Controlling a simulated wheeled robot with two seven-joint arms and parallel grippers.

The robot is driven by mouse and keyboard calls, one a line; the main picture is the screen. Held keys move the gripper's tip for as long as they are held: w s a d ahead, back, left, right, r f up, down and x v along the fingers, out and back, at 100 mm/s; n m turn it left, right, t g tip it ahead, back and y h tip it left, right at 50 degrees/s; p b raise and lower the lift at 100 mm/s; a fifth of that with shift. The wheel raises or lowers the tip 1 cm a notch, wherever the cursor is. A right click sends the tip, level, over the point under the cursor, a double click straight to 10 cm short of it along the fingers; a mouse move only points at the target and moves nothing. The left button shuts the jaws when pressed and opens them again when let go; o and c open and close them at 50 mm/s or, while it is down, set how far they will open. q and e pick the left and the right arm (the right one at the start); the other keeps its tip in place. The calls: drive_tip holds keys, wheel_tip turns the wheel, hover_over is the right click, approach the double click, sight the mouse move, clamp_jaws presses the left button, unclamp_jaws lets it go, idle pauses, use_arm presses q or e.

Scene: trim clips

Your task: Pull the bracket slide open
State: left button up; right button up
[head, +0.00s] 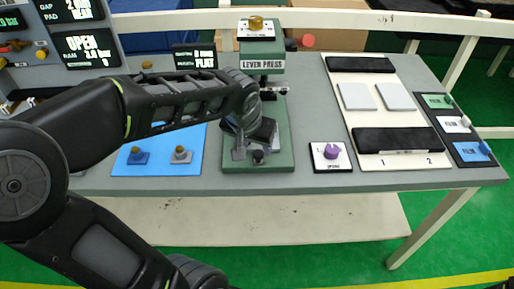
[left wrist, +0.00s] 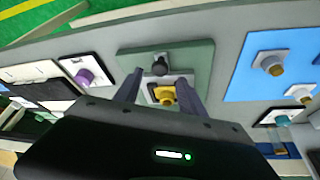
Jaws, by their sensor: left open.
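The lever press (head: 262,62) stands in the middle of the table on a green base (head: 232,163). At the base's front edge is what looks like the bracket slide, a small grey plate with a dark knob (head: 258,158); the knob also shows in the left wrist view (left wrist: 160,66). Behind the knob, a yellow part (left wrist: 163,95) sits on a pale plate. My left gripper (head: 257,148) points down over the base. In the left wrist view its two fingers (left wrist: 160,82) are apart, on either side of the yellow part, with the knob just beyond their tips. Contact cannot be told. My right gripper is out of view.
A blue mat (head: 160,165) with knobbed fixtures lies left of the base. A purple knob (head: 332,151) on a white plate stands to the right. A cream board (head: 375,120) with grey and black pads lies farther right. Dark displays (head: 85,48) stand at the back left.

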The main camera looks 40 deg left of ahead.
use_arm(q)
drive_tip(key=v, duration=0.4)
drive_tip(key=shift+r, duration=0.15)
idle(0.4)
